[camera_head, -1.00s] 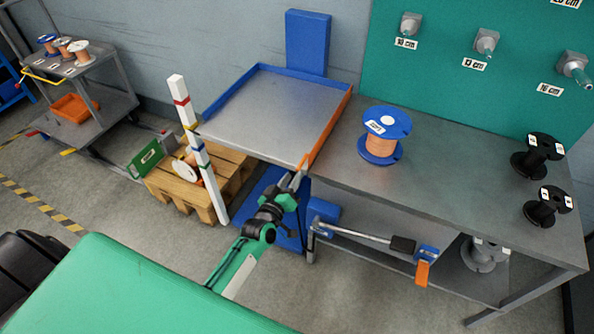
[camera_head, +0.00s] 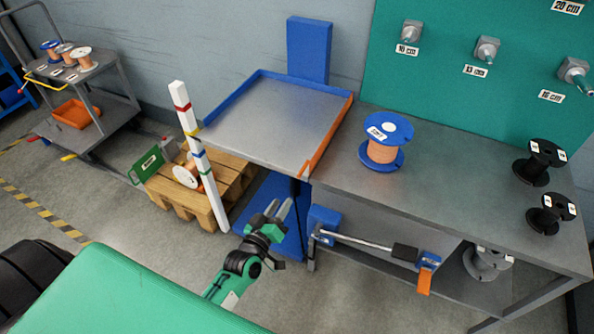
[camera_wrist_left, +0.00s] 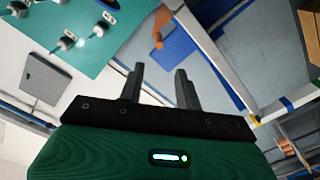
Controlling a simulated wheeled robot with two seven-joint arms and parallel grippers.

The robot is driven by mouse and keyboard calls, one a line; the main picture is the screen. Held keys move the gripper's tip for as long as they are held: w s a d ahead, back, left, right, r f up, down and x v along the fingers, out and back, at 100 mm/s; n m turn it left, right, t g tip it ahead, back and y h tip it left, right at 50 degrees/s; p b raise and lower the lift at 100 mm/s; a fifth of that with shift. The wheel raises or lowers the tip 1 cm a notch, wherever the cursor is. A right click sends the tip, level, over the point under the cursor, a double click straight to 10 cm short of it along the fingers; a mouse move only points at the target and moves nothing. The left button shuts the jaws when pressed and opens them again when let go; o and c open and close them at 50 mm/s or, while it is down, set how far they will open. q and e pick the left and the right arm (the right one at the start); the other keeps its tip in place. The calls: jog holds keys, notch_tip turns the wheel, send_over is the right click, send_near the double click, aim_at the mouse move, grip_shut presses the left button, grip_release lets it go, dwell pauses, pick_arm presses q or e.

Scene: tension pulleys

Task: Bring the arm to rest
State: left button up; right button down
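My left gripper (camera_head: 279,209) is in front of the blue-rimmed tray table, low beside its blue post, in the head view. Its green and black arm comes up from behind my green body cover. In the left wrist view the two dark fingers (camera_wrist_left: 158,88) stand apart with nothing between them. My right gripper is in neither view.
The tray table (camera_head: 270,120) has blue and orange rims. A workbench (camera_head: 450,200) holds a blue-flanged copper spool (camera_head: 383,150) and black spools (camera_head: 538,160). A striped pole (camera_head: 197,150) and a wooden pallet (camera_head: 190,205) stand left. Floor shows around the gripper.

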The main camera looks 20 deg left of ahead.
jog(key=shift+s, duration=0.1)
